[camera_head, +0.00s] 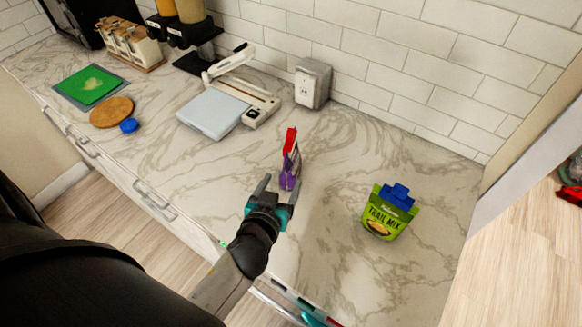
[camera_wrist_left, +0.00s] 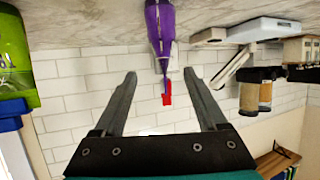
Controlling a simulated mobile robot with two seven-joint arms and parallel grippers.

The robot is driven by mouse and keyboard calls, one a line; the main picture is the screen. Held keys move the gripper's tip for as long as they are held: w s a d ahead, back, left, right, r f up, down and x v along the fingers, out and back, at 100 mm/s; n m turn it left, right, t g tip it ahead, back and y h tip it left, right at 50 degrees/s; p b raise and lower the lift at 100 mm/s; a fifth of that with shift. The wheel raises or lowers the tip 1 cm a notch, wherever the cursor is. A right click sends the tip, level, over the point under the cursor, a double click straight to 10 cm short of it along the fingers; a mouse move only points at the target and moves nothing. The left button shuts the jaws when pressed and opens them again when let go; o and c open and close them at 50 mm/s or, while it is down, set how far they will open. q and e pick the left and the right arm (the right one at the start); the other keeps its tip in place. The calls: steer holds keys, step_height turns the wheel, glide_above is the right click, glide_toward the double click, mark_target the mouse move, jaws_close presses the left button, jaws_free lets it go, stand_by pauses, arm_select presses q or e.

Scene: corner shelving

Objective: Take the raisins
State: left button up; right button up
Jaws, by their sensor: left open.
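A slim purple bag (camera_head: 288,178) with a red clip on top stands upright on the marble counter, seen nearly edge-on. I take it as the raisins, but its label cannot be read. It also shows in the left wrist view (camera_wrist_left: 160,22), upside down, with the red clip hanging below. My left gripper (camera_head: 278,188) is open just in front of the bag. In the left wrist view, the bag and clip line up with the gap between the fingers (camera_wrist_left: 160,75), and nothing is held. My right gripper is not in view.
A green trail mix bag (camera_head: 382,218) with a blue clip stands to the right. Behind are a pale scale-like slab (camera_head: 212,112), a white-handled device (camera_head: 262,106) and a wall outlet box (camera_head: 312,84). A green board (camera_head: 88,84) and round brown board (camera_head: 111,112) lie left.

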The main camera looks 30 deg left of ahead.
mark_target(287, 171)
arm_select(q)
steer(key=x, duration=0.5)
steer(key=shift+w+f, duration=0.1)
steer(key=shift+w, duration=0.05)
steer(key=shift+x, duration=0.8)
steer(key=shift+a+x, duration=0.15)
steer(key=shift+x, duration=1.15)
steer(key=shift+a+x, duration=0.2)
steer(key=shift+x, duration=1.1)
steer(key=shift+f, duration=0.1)
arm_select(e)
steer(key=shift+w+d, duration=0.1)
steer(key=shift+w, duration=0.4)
arm_select(q)
jaws_close()
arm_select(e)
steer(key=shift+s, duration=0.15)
